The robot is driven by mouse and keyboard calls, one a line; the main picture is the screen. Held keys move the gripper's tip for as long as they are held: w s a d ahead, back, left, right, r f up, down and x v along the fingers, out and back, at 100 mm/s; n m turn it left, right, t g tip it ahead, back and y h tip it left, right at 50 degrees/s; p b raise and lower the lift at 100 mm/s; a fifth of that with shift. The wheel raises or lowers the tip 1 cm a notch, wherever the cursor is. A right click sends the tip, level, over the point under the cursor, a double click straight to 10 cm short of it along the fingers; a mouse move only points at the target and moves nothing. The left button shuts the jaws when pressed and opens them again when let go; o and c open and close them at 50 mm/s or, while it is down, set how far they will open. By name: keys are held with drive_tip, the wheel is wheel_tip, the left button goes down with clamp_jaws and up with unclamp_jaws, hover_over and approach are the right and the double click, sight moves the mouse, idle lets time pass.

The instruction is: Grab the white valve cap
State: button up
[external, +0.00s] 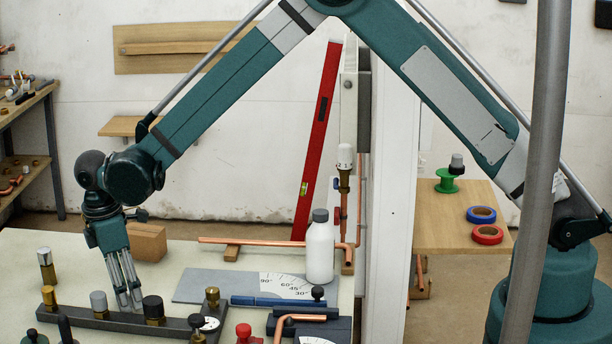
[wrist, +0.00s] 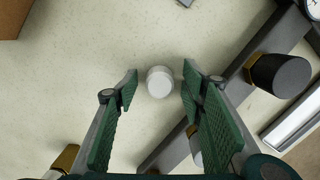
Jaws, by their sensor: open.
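The white valve cap (wrist: 160,82) is a small round white piece near the middle of the wrist view, seen from above on the pale bench top. My gripper (wrist: 159,85) is open, with one green-padded finger on each side of the cap and a visible gap to both. In the external view, my gripper (external: 129,302) points down just behind the dark bar, between a grey cap and a black cap. The cap is not clearly visible there, as the fingers cover that spot. I cannot tell how far the fingertips are above the bench.
The dark bar (external: 180,323) carries a grey cap (external: 98,301), a black cap (external: 153,307) and brass fittings. The black cap is right of my fingers in the wrist view (wrist: 281,75).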

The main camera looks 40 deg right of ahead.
drive_tip(key=c, duration=0.7)
drive_tip(key=shift+r, duration=0.1)
drive_tip(key=shift+r, duration=4.95)
